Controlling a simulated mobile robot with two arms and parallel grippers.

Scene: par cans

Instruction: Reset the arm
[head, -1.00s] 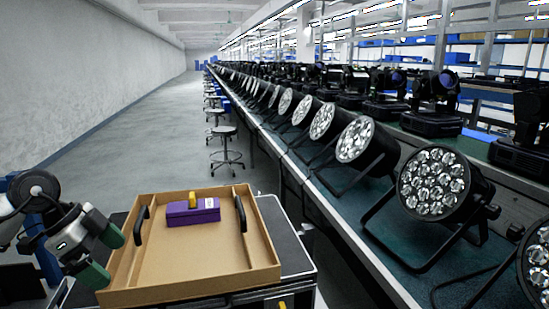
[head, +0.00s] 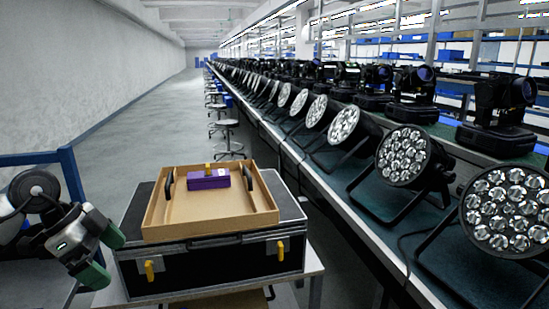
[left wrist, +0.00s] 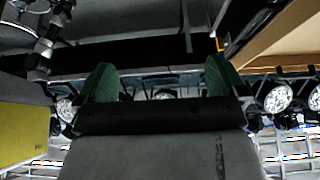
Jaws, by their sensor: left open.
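My left gripper (head: 104,256) is at the lower left of the head view, with its two green fingertips spread and nothing between them. The left wrist view also shows both green fingers of the left gripper (left wrist: 160,80), apart and empty. The gripper is left of the black case (head: 215,272) and the light brown tray (head: 258,216) on top of it, apart from the tray. A purple box (head: 208,182) with a small yellow part on top sits inside the tray. My right gripper is not in view.
A long bench (head: 345,230) with a row of black par cans (head: 403,156) runs along the right. Stools (head: 225,126) stand beside it. A blue frame (head: 70,175) is at the left behind my arm. The grey aisle floor (head: 140,125) is clear.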

